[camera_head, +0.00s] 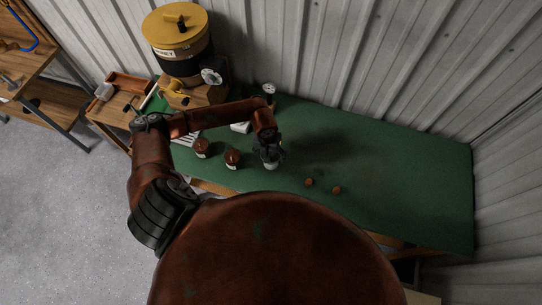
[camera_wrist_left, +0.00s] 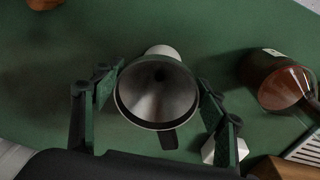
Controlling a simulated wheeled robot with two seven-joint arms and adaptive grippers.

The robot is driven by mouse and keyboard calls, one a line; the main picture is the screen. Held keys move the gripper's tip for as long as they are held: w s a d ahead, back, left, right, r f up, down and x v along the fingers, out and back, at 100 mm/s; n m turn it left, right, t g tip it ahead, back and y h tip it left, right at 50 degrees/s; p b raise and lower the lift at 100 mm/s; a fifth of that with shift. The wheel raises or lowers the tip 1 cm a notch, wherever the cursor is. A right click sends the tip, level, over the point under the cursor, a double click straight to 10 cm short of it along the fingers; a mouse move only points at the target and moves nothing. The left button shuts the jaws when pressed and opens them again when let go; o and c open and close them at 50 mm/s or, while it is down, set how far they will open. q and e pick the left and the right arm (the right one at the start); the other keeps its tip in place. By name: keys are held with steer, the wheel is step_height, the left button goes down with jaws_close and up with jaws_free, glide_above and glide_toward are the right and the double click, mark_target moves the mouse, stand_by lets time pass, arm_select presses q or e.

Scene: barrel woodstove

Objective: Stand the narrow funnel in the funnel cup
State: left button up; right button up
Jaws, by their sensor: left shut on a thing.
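The narrow funnel (camera_wrist_left: 157,95) is grey metal, and its wide round mouth faces the left wrist camera. My left gripper (camera_wrist_left: 158,90) is shut on it, with one finger on each side of the rim. A pale round thing (camera_wrist_left: 163,51), perhaps the funnel cup, shows just past the funnel's upper edge. The funnel hides most of it, so I cannot tell whether the spout is inside it. In the head view my left gripper (camera_head: 268,150) is low over the green table, with a pale shape (camera_head: 271,165) right under it. My right gripper is not in view.
Brown jars (camera_head: 233,159) stand left of the gripper on the green table (camera_head: 410,190). Two small orange-brown pieces (camera_head: 322,186) lie to its right. A white block (camera_wrist_left: 225,150) and a brown bottle (camera_wrist_left: 280,80) are close to the right finger. The table's right half is clear.

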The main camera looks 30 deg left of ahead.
arm_select(q)
steer(key=o, duration=1.5)
steer(key=shift+r, duration=0.1)
steer(key=shift+s+a+r+p, duration=0.15)
steer(key=shift+r+p, duration=0.55)
steer(key=shift+r, duration=0.75)
steer(key=shift+s+r+p, duration=0.1)
steer(key=shift+r+p, duration=0.55)
steer(key=shift+r, duration=0.8)
